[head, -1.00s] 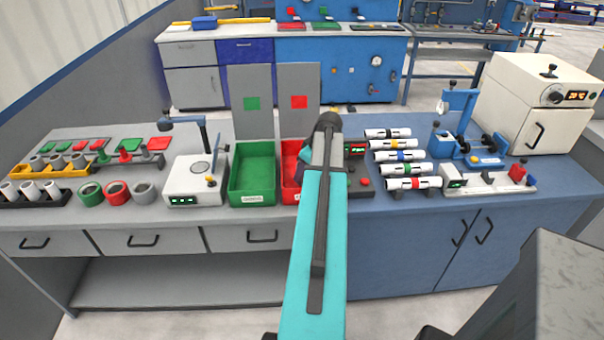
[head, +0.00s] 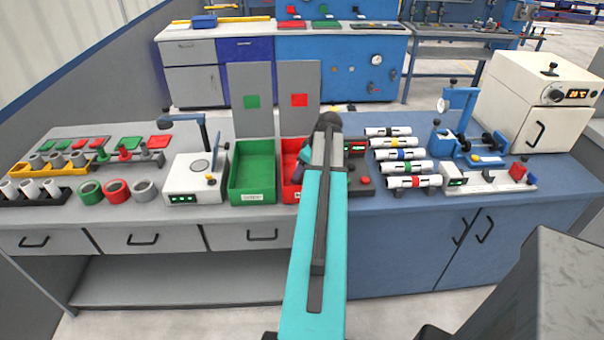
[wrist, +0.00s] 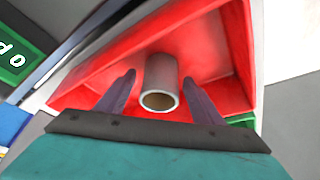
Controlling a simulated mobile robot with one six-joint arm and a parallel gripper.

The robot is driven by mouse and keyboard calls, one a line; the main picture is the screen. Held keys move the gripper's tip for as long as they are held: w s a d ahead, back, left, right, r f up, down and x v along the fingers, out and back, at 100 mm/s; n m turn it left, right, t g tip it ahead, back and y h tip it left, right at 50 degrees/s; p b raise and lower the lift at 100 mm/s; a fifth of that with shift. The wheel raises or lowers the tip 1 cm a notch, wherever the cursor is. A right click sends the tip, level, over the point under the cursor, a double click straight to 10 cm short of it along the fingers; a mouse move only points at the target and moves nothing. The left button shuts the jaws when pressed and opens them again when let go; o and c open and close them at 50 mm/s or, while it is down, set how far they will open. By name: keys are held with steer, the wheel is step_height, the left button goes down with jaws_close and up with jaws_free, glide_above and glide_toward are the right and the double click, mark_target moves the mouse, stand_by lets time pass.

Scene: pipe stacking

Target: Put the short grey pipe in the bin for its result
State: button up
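The short grey pipe (wrist: 161,78) is inside the red bin (wrist: 88,75) in the wrist view, its open end facing me. My gripper (wrist: 160,78) reaches into the red bin with its two dark fingers apart, one on each side of the pipe. Narrow gaps show between the fingers and the pipe, so it is open around it. In the head view my arm covers much of the red bin (head: 289,188), and the pipe is hidden there. One purple finger (head: 305,153) shows over the bin.
A green bin (head: 252,199) stands directly left of the red one. Upright panels with a green and a red square stand behind them. A device with a lamp arm (head: 192,186) is further left. Several white pipes (head: 414,182) lie on a rack to the right.

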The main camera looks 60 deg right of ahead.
steer(key=shift+r, duration=0.15)
steer(key=b+v, duration=0.2)
steer(key=v, duration=1.1)
steer(key=shift+r, duration=0.25)
stand_by(1.1)
